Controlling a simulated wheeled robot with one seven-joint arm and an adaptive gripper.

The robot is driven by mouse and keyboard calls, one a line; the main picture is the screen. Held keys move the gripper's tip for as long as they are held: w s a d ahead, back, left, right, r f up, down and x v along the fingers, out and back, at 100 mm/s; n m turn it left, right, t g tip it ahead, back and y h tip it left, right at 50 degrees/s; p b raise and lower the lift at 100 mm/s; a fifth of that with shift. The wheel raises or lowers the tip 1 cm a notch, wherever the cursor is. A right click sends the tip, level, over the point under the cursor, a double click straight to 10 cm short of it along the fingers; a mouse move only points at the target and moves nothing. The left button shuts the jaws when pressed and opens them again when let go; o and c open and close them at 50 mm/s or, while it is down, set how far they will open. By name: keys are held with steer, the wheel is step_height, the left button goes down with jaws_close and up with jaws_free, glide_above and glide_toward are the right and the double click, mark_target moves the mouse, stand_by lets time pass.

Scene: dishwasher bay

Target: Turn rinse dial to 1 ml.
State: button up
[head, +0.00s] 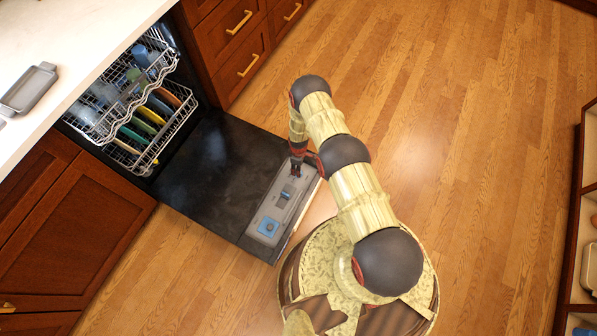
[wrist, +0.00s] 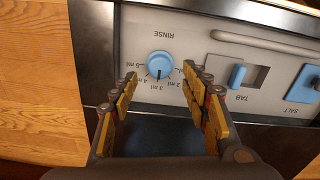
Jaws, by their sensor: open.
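The rinse dial (wrist: 159,64) is a round blue knob on the grey panel (wrist: 190,40), under upside-down RINSE lettering in the wrist view. Its dark pointer mark is at the lower edge of the knob, toward the 3 ml label. The ml labels curve around the picture's lower side of the dial; the one at the right is partly hidden by a finger. My gripper (wrist: 160,80) is open and empty, with one fingertip to each side of the dial's lower part. I cannot tell whether they touch it. In the head view my gripper (head: 297,168) is over the panel's far end and hides the dial.
The dishwasher door (head: 215,170) lies open and flat. A blue tab slider (wrist: 237,76) and a blue salt cover (wrist: 303,83) are right of the dial in the wrist view. Racks with dishes (head: 135,100) stand inside the dishwasher. The wooden floor (head: 450,110) right of my arm is clear.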

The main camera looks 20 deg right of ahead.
steer(key=shift+f+b, duration=0.8)
steer(key=shift+f, duration=1.55)
steer(key=c, duration=0.3)
steer(key=c, duration=0.8)
steer(key=shift+c, duration=0.3)
